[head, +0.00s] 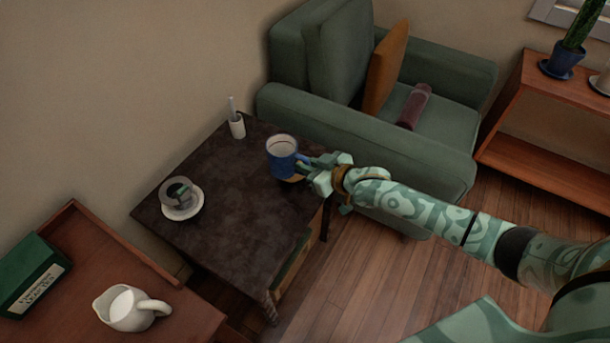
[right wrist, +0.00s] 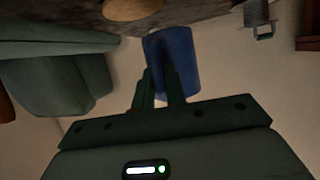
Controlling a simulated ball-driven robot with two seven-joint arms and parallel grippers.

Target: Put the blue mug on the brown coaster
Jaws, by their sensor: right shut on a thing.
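The mug (right wrist: 171,60) also shows between the fingers (right wrist: 162,92) in the right wrist view, where the picture is upside down. The brown coaster (head: 294,179) shows partly below the mug, the rest hidden by mug and gripper. In the wrist view the coaster (right wrist: 132,8) lies on the table, apart from the mug in the picture. My left gripper is not in view.
The dark table (head: 235,205) also holds a saucer with a grey cup (head: 180,195) at left and a white holder (head: 236,125) at the back. A green armchair (head: 360,140) stands close behind. A white jug (head: 125,307) and green box stand at lower left.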

